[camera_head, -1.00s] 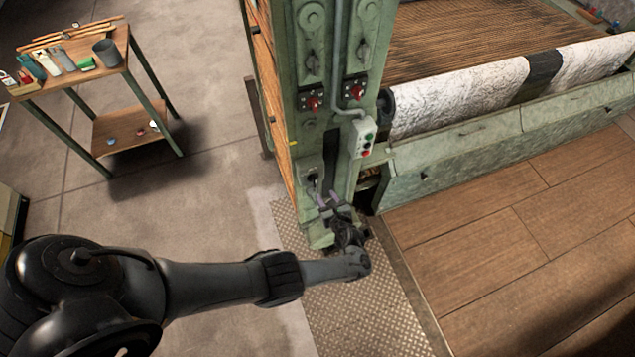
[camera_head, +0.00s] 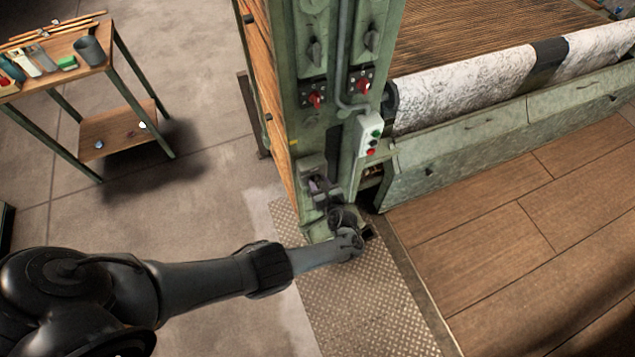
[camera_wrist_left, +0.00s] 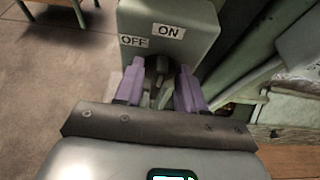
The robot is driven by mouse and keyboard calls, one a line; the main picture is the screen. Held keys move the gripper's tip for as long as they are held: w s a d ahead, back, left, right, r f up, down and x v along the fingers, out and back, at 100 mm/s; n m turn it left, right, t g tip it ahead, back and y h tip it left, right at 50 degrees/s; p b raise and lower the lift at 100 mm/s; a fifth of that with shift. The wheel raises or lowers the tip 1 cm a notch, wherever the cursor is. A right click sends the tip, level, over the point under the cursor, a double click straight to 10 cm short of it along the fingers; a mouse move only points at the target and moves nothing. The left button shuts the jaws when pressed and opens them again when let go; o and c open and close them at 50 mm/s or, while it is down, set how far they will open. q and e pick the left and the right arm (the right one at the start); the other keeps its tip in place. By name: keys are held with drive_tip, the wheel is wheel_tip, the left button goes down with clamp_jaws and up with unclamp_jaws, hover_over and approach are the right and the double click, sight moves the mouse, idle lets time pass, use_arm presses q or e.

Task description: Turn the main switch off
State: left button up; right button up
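The main switch is a grey-green box (camera_wrist_left: 198,45) with white labels, OFF on the left and ON to its right. A dark switch handle (camera_wrist_left: 160,68) sits below the labels. In the head view the box (camera_head: 311,170) is low on the green machine post, mostly hidden by my left gripper (camera_head: 322,188). In the left wrist view my left gripper (camera_wrist_left: 160,82) has its two purple fingers apart, one on each side of the handle. A gap seems to show beside the handle; whether either finger touches it I cannot tell. My right gripper is not in view.
Above on the green post (camera_head: 337,130) are red rotary switches (camera_head: 315,99) and a pale push-button box (camera_head: 369,136). A tool table (camera_head: 95,58) stands at the left. A patterned metal plate (camera_head: 350,300) lies on the floor below. Open floor lies between table and post.

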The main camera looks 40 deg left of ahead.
use_arm(q)
clamp_jaws()
